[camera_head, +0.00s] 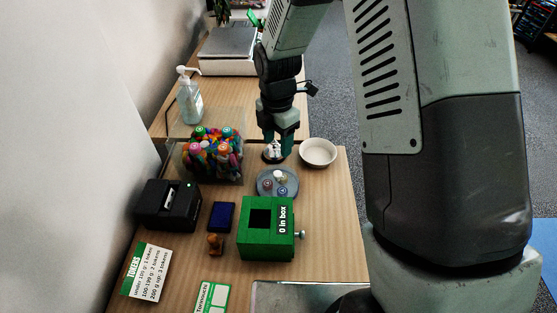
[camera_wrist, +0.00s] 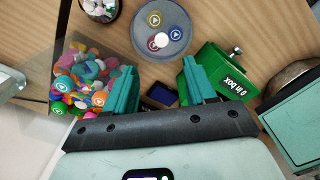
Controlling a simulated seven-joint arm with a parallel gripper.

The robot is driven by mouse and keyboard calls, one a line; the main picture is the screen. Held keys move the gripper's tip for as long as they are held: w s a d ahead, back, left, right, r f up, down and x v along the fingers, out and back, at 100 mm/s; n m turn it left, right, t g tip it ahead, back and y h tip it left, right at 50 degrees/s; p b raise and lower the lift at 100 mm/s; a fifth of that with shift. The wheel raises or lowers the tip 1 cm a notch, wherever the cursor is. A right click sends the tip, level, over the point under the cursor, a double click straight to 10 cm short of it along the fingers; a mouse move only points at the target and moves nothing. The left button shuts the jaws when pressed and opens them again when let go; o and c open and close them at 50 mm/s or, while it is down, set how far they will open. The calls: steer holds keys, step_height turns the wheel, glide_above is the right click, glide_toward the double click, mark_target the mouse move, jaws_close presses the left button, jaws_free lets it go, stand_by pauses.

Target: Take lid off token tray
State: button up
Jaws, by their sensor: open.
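The token tray (camera_head: 263,194) is a round grey dish on the wooden table, also at the top of the wrist view (camera_wrist: 141,45). Flat round tokens with coloured arrow marks lie in it. A small cream-white knob-like piece (camera_wrist: 161,40) stands near its middle. A clear lid under this piece cannot be made out for certain. My gripper (camera_head: 278,146) is open and empty, behind the tray in the head view. In the wrist view its two teal fingers (camera_wrist: 160,66) are spread apart, and the tray appears beyond their tips, clear of them.
A bin of colourful markers or tokens (camera_head: 212,158) stands left. A green box (camera_head: 258,243), dark blue pad (camera_head: 222,216) and black printer (camera_head: 167,203) are in front.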

mark_target(278, 173)
step_height(278, 173, down, 11)
steer(key=shift+s+f, duration=0.1)
steer(key=shift+s, duration=0.05)
stand_by(0.4)
steer(key=shift+c, duration=0.4)
jaws_close()
